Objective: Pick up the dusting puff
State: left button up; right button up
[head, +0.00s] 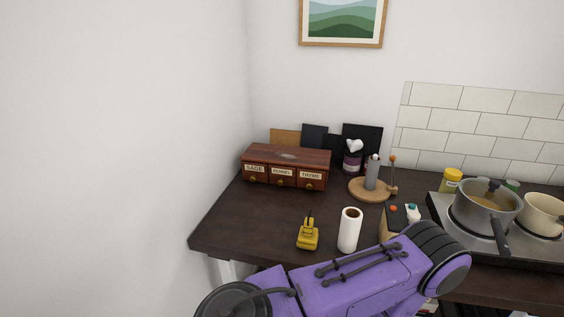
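I cannot single out the dusting puff for certain. A small white, lobed shape (354,146) stands at the top of a dark labelled jar (352,162) at the back of the dark counter; it is too small to tell if it is the puff. A purple arm link of mine with black ends crosses the bottom of the head view and hides part of the counter's front. Neither gripper is in view.
On the dark counter (232,226) are a wooden spice drawer box (286,167), a yellow object (308,233), a white paper roll (349,230) and a round wooden stand (369,190). A pot (484,208) sits on the stove at right. The counter's left front is clear.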

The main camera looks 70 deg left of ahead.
aim_at(308, 237)
jog(key=k, duration=0.45)
jog(key=u, duration=0.8)
